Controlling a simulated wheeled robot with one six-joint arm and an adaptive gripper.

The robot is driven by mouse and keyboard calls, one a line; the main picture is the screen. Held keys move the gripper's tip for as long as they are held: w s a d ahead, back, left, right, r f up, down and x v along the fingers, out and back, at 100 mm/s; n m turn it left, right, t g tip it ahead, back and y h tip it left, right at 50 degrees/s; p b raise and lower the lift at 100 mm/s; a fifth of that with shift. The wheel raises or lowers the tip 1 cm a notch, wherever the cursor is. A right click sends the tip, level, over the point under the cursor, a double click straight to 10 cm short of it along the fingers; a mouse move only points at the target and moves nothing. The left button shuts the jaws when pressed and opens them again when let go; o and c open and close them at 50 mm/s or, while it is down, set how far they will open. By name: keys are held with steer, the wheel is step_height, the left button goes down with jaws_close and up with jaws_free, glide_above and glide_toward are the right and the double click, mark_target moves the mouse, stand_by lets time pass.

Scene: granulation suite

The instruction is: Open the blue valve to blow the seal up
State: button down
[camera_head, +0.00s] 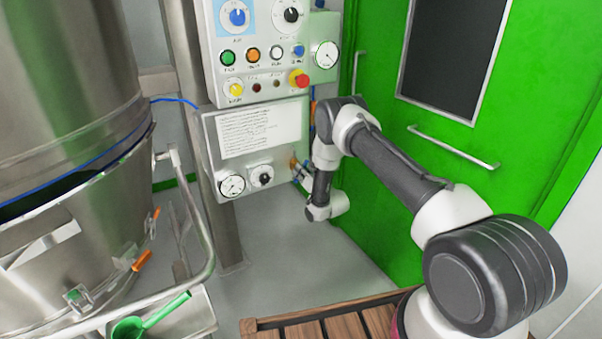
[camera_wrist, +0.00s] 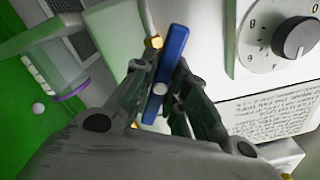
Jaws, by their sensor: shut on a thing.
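The blue valve's lever (camera_wrist: 175,50) is a long flat blue bar with a pale round hub, seen in the wrist view. It stands between my gripper's (camera_wrist: 161,72) two dark fingers, which are closed around it. The lever runs nearly along the fingers, tilted slightly. A brass fitting (camera_wrist: 154,42) shows beside its upper part. In the head view my gripper (camera_head: 302,174) is at the lower right edge of the control panel (camera_head: 285,147); the lever is too small to make out clearly there.
The upper panel (camera_head: 262,65) carries knobs, buttons and a red emergency stop (camera_head: 298,78). A steel vessel (camera_head: 70,80) with a curved rail stands at left. A green door (camera_head: 450,95) is behind my arm. A wooden slatted platform (camera_head: 325,322) lies in front; grey floor between is clear.

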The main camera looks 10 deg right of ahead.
steer(key=n, duration=0.6)
steer(key=shift+n, duration=0.4)
stand_by(0.3)
steer(key=c, duration=1.4)
jaws_free()
steer(key=shift+o, duration=0.2)
steer(key=v, duration=1.2)
